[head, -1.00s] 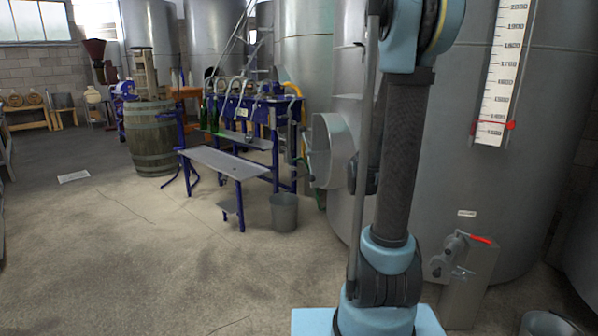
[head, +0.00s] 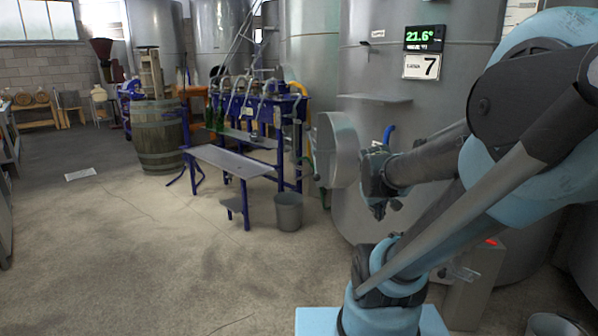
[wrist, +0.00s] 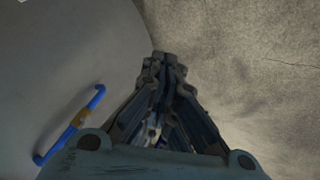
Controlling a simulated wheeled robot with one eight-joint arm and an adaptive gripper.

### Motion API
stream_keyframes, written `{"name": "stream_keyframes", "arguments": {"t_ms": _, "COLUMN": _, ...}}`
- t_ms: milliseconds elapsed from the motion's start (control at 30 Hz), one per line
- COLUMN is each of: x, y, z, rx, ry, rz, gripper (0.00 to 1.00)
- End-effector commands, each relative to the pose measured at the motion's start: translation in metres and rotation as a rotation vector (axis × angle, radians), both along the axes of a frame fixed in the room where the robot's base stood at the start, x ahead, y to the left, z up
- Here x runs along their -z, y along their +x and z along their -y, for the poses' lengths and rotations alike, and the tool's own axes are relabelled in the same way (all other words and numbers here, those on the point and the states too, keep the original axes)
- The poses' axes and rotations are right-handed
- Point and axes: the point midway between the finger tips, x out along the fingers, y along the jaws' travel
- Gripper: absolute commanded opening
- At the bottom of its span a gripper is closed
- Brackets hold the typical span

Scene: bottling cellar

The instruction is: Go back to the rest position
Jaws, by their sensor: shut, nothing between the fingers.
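My gripper (head: 379,212) hangs in front of the large steel tank (head: 375,75) in the head view, at the end of my bent arm, with its fingers pointing down. In the wrist view my gripper (wrist: 168,60) shows its dark fingers drawn together, with nothing between them. Pale concrete floor lies beyond the fingertips. The tank's curved wall (wrist: 60,50) fills the left of that view, and a blue handle (wrist: 88,107) with a yellow middle stands out there, apart from the fingers.
The tank's round open door (head: 338,150) stands close to the left of my gripper. A blue filling bench (head: 225,160) and a grey bucket (head: 289,211) are farther left. A wooden barrel (head: 158,136) stands behind. The floor at front left (head: 120,260) is clear.

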Motion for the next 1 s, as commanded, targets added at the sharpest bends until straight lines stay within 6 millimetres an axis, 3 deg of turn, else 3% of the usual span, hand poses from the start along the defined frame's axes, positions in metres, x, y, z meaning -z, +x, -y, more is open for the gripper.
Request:
{"name": "stream_keyframes", "arguments": {"t_ms": 200, "x": 0.020, "y": -0.064, "z": -0.027, "rx": 0.096, "ry": 0.159, "rz": -0.122, "gripper": 0.00}}
{"name": "stream_keyframes", "arguments": {"t_ms": 433, "x": 0.033, "y": -0.112, "z": -0.051, "rx": 0.166, "ry": 0.278, "rz": -0.228, "gripper": 0.00}}
{"name": "stream_keyframes", "arguments": {"t_ms": 600, "x": 0.036, "y": -0.127, "z": -0.058, "rx": 0.187, "ry": 0.313, "rz": -0.262, "gripper": 0.00}}
{"name": "stream_keyframes", "arguments": {"t_ms": 1000, "x": 0.036, "y": -0.128, "z": -0.059, "rx": 0.189, "ry": 0.315, "rz": -0.265, "gripper": 0.00}}
